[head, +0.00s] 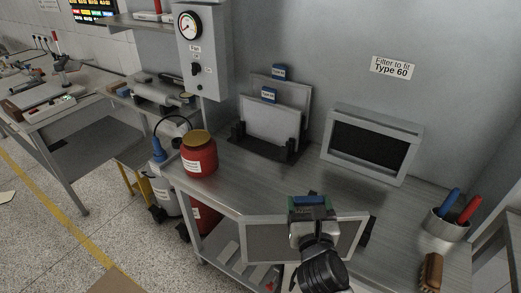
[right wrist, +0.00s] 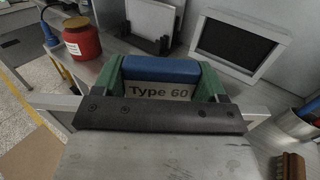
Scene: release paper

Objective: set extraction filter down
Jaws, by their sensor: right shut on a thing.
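My right gripper (head: 309,203) is shut on the blue grip tab of a grey-framed extraction filter (head: 267,243). The filter hangs over the front part of the steel bench; its right part is partly hidden by my wrist. In the right wrist view the green fingers hold the blue tab (right wrist: 160,69), and the label below reads "Type 60". The housing (head: 370,148), a grey frame with a dark opening, stands at the back of the bench under a "Filter to fit Type 60" sign (head: 394,66). My left gripper is not in view.
A dark rack (head: 262,147) with upright filters with blue tabs stands left of the housing. A red jar (head: 198,156) is at the bench's left edge. A cup (head: 446,226) with blue and red handles and a brush (head: 431,272) are at right. Bench in front of the housing is clear.

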